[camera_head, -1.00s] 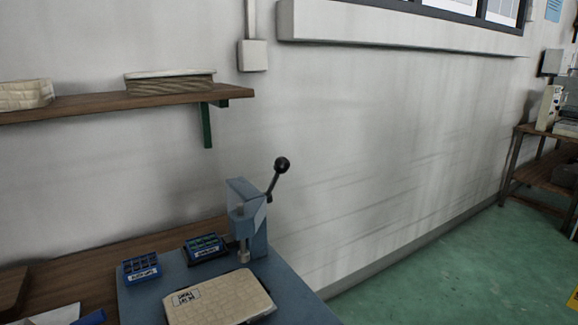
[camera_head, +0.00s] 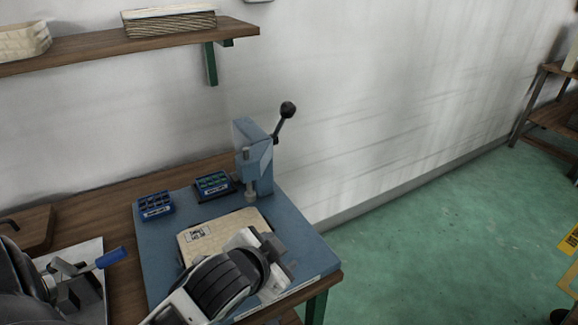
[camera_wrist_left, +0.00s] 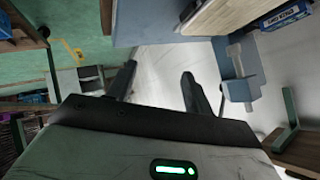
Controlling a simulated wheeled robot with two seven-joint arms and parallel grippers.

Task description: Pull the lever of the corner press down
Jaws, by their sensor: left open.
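The corner press (camera_head: 254,162) stands upright on the back right of a blue base plate (camera_head: 310,240). Its black-knobbed lever (camera_head: 281,122) is raised and leans up and right. In the left wrist view the press (camera_wrist_left: 238,75) is right of the fingers, upside down; its lever is not clear there. My left gripper (camera_head: 283,261) is open and empty, in front of the press over the front right of the cream panel (camera_head: 222,224). Its two separate fingers also show in the left wrist view (camera_wrist_left: 156,85). The gripper hides part of the panel.
Two blue trays (camera_head: 155,205) and (camera_head: 213,184) sit left of the press. A blue-handled item (camera_head: 110,258) lies at lower left, beside partly hidden dark parts. A wooden shelf (camera_head: 130,45) hangs above. Bare wall (camera_head: 380,110) and green floor (camera_head: 440,240) lie right.

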